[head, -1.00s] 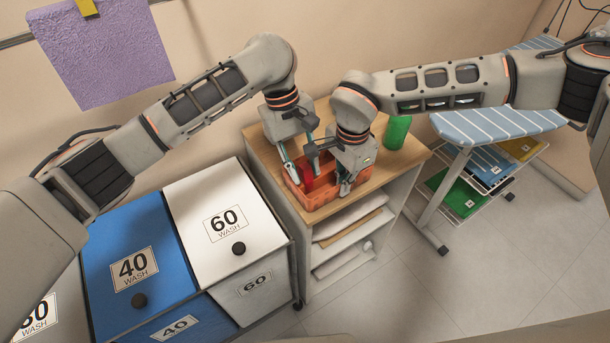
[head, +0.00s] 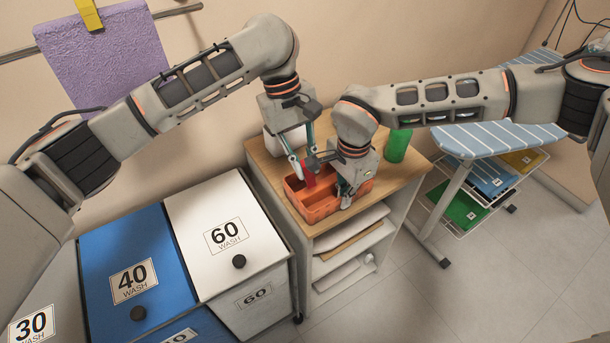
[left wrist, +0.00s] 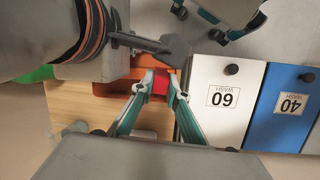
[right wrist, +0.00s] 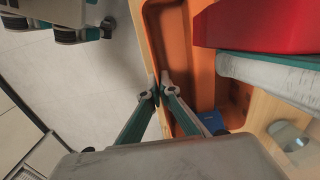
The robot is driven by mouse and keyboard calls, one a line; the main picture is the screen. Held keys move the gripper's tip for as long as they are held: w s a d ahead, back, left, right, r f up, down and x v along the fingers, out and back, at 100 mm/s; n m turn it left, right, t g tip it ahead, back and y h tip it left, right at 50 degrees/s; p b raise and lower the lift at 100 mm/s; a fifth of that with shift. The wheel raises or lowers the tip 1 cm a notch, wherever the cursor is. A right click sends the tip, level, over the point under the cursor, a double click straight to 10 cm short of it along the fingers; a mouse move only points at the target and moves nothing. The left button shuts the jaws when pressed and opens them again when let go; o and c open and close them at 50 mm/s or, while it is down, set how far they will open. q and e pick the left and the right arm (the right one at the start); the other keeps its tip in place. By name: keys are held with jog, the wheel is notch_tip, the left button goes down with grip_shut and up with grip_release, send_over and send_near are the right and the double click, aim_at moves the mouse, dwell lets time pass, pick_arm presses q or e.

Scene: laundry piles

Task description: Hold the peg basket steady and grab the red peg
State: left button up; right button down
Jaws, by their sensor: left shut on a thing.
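The orange peg basket (head: 318,209) stands on the wooden top of a small shelf unit. My left gripper (head: 306,170) is shut on the red peg (head: 310,179) and holds it above the basket. The peg also shows between the fingertips in the left wrist view (left wrist: 159,84) and large and close in the right wrist view (right wrist: 262,25). My right gripper (head: 345,192) points down at the basket's near side. In the right wrist view its fingertips (right wrist: 157,90) close on the orange basket wall (right wrist: 152,40). Part of the basket is hidden by my right gripper.
A blue item (right wrist: 213,121) lies inside the basket. A green bottle-like object (head: 397,146) stands right of it, and a white object (head: 285,140) behind my left gripper. Wash bins (head: 218,215) stand at left, an ironing board (head: 500,137) at right.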

pick_arm(q)
jog(key=shift+r, duration=2.25)
pick_arm(e)
jog(key=c, duration=2.2)
grip_release()
jog(key=shift+r, duration=0.1)
notch_tip(320, 180, up, 11)
jog(key=shift+f, duration=0.15)
jog(key=shift+r, duration=0.55)
pick_arm(q)
jog(key=shift+s, duration=0.1)
pick_arm(e)
jog(key=shift+s, duration=0.1)
